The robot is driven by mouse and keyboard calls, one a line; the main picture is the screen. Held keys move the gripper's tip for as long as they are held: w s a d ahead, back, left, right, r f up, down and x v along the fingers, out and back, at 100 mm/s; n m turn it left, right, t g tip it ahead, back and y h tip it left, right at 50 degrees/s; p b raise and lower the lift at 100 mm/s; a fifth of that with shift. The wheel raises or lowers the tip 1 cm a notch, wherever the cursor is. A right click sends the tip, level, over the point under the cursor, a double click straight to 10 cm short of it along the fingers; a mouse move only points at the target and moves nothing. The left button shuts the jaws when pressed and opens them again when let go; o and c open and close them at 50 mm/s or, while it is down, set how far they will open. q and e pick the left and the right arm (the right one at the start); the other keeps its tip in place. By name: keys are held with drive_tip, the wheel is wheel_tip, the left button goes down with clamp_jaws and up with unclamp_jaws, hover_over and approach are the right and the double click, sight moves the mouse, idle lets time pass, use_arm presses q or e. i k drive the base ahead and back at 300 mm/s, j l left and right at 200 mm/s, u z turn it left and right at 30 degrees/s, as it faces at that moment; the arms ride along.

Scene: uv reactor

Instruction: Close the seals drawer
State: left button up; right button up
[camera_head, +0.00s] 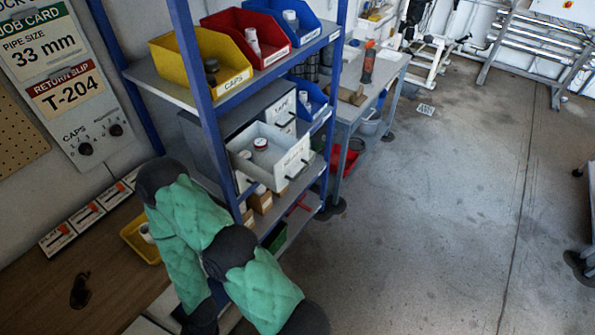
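A light grey drawer (268,158) stands pulled out of a grey cabinet (210,135) on the middle shelf of the blue rack. Its front carries a handle and a small label that I cannot read clearly. A small round item with a red top (260,144) and another pale item lie inside it. A green-sleeved arm of mine reaches across the lower left, below and in front of the drawer. Neither of my grippers shows.
Yellow (195,65), red (246,36) and blue bins stand on the shelf above. The blue rack post (205,100) rises left of the drawer. A workbench (372,75) stands behind the rack. The floor (430,220) to the right is clear.

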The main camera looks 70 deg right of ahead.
sight(274, 167)
drive_tip(key=z, duration=1.7)
drive_tip(key=i+z, duration=0.15)
drive_tip(key=z, duration=0.2)
drive_tip(key=i+j+z, duration=0.15)
drive_tip(key=z, duration=0.2)
drive_tip(key=i+j+z, duration=0.15)
drive_tip(key=z, duration=0.15)
